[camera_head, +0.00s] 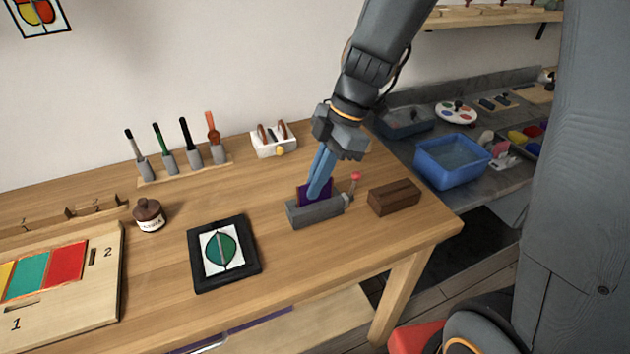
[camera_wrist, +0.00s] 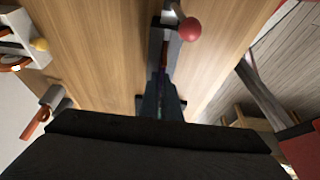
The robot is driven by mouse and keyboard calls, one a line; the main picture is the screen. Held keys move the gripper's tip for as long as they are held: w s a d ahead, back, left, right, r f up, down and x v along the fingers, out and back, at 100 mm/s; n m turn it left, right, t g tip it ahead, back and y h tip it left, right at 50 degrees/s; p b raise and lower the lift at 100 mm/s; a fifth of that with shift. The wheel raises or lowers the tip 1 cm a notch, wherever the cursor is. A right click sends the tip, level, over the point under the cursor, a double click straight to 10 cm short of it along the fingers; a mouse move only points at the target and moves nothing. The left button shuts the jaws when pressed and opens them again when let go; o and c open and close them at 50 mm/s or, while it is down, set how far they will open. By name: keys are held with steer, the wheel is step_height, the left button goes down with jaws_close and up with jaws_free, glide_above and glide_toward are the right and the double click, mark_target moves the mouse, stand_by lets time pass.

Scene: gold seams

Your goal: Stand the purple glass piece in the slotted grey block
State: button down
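The purple glass piece (camera_head: 305,193) stands about upright at the slotted grey block (camera_head: 315,212), with its lower edge at the block's top. Whether it is fully seated in the slot cannot be seen. My gripper (camera_head: 317,190) points down over the block, its blue fingers close together on the glass. In the wrist view the grey block (camera_wrist: 154,45) runs away under my gripper (camera_wrist: 162,88), and the glass is mostly hidden by the fingers. A red ball-tipped lever (camera_head: 356,177) is at the block's right end; the red ball also shows in the wrist view (camera_wrist: 190,29).
A brown wooden block (camera_head: 394,197) lies just right of the grey block. A tool rack (camera_head: 185,170) and a white holder (camera_head: 273,140) stand behind.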

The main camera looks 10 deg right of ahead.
steer(key=shift+f+b, duration=0.55)
steer(key=shift+b, duration=0.05)
stand_by(0.6)
steer(key=c, duration=1.4)
jaws_free()
steer(key=shift+c, duration=0.2)
steer(key=shift+r, duration=0.15)
steer(key=shift+r+p, duration=2.1)
steer(key=shift+r, duration=1.3)
steer(key=shift+s, duration=0.1)
